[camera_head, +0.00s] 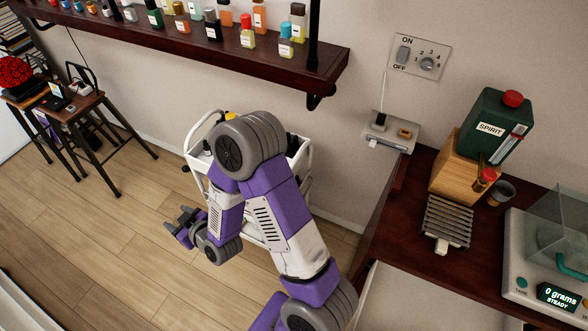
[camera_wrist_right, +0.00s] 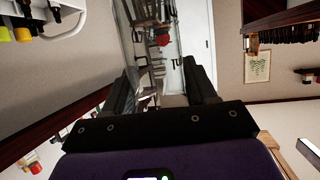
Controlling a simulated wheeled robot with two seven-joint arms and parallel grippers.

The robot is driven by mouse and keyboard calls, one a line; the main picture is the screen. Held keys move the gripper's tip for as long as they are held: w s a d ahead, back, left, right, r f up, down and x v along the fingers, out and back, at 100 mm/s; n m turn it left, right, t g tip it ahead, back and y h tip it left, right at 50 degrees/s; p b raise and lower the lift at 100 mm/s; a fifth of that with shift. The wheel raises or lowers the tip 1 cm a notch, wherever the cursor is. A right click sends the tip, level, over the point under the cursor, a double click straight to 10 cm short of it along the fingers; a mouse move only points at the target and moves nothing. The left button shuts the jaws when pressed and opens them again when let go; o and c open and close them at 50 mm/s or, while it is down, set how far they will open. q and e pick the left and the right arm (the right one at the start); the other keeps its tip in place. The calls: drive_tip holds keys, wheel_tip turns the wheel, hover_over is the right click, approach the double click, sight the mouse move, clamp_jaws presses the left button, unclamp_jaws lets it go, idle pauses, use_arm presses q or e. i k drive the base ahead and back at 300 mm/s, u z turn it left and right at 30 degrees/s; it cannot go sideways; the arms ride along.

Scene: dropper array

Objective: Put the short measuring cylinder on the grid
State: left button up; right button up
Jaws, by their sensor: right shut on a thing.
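My right gripper (camera_head: 183,222) hangs over the floor, left of the white cart, far from the dark table. In the right wrist view its two black fingers (camera_wrist_right: 160,95) stand apart, shut on a clear thing that blends with the background. It seems to be the short measuring cylinder, but its outline is hard to make out. A grey slatted plate (camera_head: 447,220) lies on the dark table at the right; it may be the grid, and nothing stands on it. My left gripper is not in view.
A shelf (camera_head: 200,45) with bottles runs along the wall. My right arm partly hides the white cart (camera_head: 195,165).

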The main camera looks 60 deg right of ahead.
sight(450, 219)
drive_tip(key=i, duration=0.8)
drive_tip(key=z, duration=3.7)
drive_tip(key=i, duration=0.85)
drive_tip(key=u, duration=0.3)
